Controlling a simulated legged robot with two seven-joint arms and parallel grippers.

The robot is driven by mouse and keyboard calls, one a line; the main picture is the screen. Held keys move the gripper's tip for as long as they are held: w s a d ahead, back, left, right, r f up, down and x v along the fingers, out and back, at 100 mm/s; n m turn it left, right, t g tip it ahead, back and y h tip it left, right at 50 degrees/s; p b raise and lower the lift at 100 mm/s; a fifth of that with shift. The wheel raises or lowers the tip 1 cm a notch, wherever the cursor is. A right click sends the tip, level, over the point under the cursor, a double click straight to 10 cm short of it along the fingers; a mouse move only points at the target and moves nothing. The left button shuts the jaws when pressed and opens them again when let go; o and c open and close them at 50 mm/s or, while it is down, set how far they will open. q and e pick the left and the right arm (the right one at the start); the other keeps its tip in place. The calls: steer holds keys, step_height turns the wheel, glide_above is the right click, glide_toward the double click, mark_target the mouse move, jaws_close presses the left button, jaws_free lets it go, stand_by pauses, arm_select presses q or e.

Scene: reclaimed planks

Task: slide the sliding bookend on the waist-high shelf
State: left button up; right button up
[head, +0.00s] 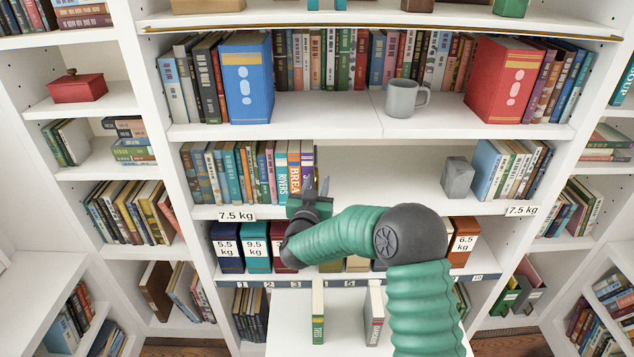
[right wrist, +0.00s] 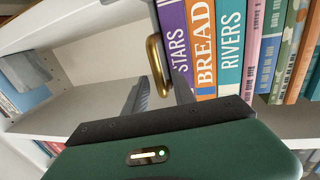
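The sliding bookend shows in the right wrist view as a brass loop handle (right wrist: 156,66) beside the purple STARS book; its plate is hard to make out. In the head view it is mostly hidden by my right gripper (head: 318,192). That gripper is at the right end of the left book row on the waist-high shelf (head: 390,205). In the right wrist view my right gripper's fingers (right wrist: 160,92) stand apart, one to each side of the handle's near end. I cannot tell whether they touch it. My left gripper is not in view.
A row of books (head: 235,172) fills the shelf's left part. Clear shelf lies to its right, up to a grey block (head: 458,177) against more books (head: 510,170). Labelled weight boxes (head: 256,252) stand on the shelf below. A grey mug (head: 404,98) stands above.

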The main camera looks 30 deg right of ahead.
steer(key=shift+a, duration=0.1)
steer(key=shift+c, duration=0.3)
steer(key=shift+c, duration=1.1)
jaws_close()
